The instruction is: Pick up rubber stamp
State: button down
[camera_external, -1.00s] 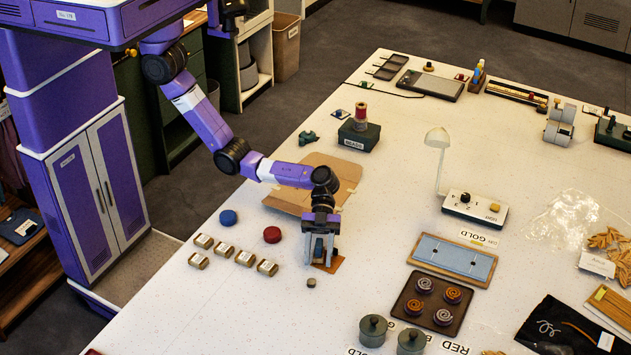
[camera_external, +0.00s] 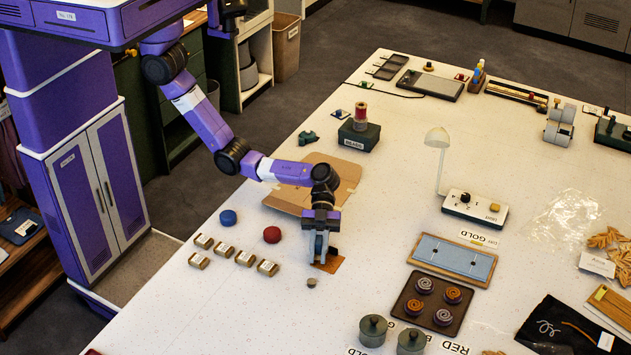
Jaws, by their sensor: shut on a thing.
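My gripper (camera_external: 320,250) points down at the table, in front of the cardboard sheet. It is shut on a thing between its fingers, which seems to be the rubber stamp. The fingers hide most of it, so its shape and markings cannot be made out. Just below the fingertips lies a flat orange-brown piece (camera_external: 333,265) on the white table. I cannot tell whether the held thing still touches it.
A small grey-brown disc (camera_external: 311,282) lies just in front of my gripper. Several small labelled blocks (camera_external: 245,258), a red round pad (camera_external: 272,235) and a blue one (camera_external: 228,217) lie to the left. A dark tray of spirals (camera_external: 403,311) stands to the right.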

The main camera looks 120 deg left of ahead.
notch_tip(320, 180, up, 18)
jog(key=b, duration=0.2)
notch_tip(320, 180, up, 4)
jog(key=b, duration=0.4)
send_over(327, 267)
notch_tip(327, 267, down, 19)
jog(key=shift+p, duration=1.05)
jog(key=shift+f, duration=0.1)
jog(key=shift+f+b, duration=0.65)
jog(key=shift+b, duration=0.15)
jog(key=c, duration=1.3)
grip_release()
jog(key=shift+c, duration=0.2)
jog(key=shift+r, duration=0.1)
